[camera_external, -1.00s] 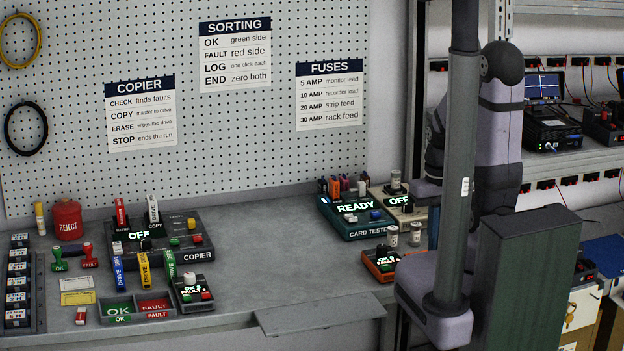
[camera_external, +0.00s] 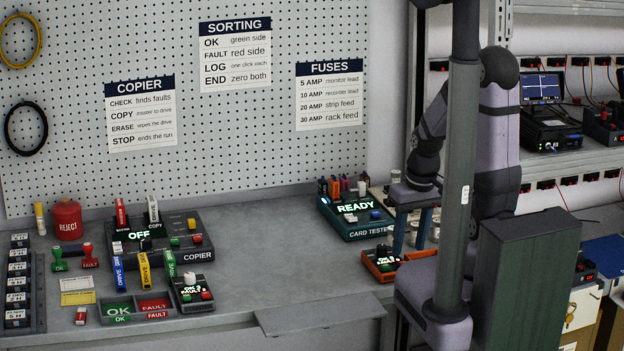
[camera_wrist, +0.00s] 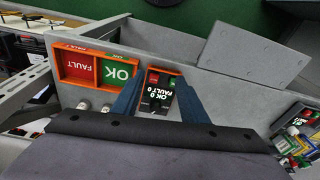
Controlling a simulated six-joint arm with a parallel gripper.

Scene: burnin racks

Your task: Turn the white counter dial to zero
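A dark counter box (camera_external: 193,301) stands front left of the bench, with a white dial (camera_external: 189,279) on top and a lit display naming OK and FAULT. Its digits are hard to read; the OK figure looks like 3. My gripper (camera_external: 408,250) is open and empty, fingers down, far to the right of that box. It is near an orange-edged counter (camera_external: 380,264). In the wrist view my gripper (camera_wrist: 158,95) has its blue fingers apart, with the orange-edged counter (camera_wrist: 159,93) showing between them and reading OK 0, FAULT 0.
A copier (camera_external: 195,254) and coloured drives stand behind the white-dial box; an OK/FAULT tray (camera_external: 136,312) is to its left. An orange sorting tray (camera_wrist: 97,69) lies beside the orange counter. The middle bench is clear.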

